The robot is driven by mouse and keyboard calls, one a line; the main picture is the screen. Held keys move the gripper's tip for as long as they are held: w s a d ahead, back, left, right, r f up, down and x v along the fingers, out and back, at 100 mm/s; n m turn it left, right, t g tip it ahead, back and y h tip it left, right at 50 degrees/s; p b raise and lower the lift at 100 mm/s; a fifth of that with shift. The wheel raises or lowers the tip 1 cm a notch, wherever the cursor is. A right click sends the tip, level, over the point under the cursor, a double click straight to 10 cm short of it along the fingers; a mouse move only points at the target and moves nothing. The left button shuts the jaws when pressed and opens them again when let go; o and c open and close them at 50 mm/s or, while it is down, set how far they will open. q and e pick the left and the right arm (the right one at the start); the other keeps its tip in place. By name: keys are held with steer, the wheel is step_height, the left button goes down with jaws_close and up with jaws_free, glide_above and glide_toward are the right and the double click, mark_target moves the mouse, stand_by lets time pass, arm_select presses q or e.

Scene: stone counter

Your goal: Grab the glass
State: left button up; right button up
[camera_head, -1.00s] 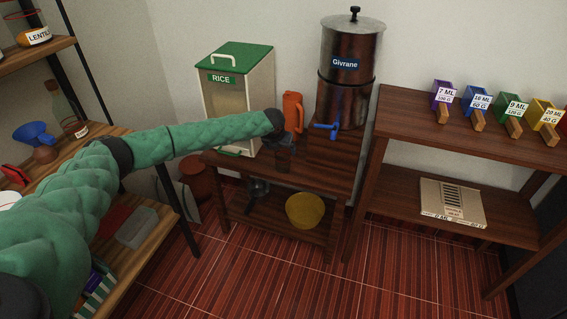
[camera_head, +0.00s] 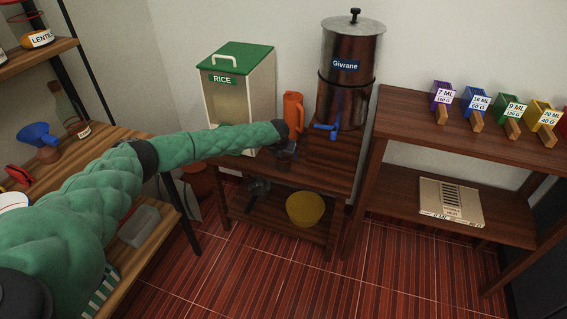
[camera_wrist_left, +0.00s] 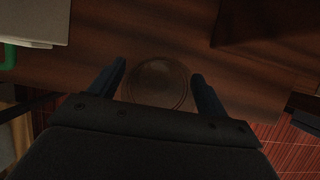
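The glass (camera_wrist_left: 158,84) shows in the left wrist view as a round, see-through rim seen from above, standing on the dark wooden table. My left gripper (camera_wrist_left: 160,82) has its two fingers apart, one on each side of the glass. A small gap seems to show on the left; whether the right finger touches cannot be told. In the head view my left gripper (camera_head: 284,158) is low over the small table, below the water dispenser's left side, and the glass is hard to make out there. My right gripper is not in view.
An orange pitcher (camera_head: 293,112) stands just behind my left wrist. The metal Givrane dispenser (camera_head: 348,95) with a blue tap (camera_head: 326,128) is to the right. A green-lidded rice bin (camera_head: 240,95) stands at the left. A yellow bowl (camera_head: 305,209) is on the lower shelf.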

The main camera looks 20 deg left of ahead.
arm_select(q)
steer(key=c, duration=0.8)
steer(key=shift+r, duration=0.1)
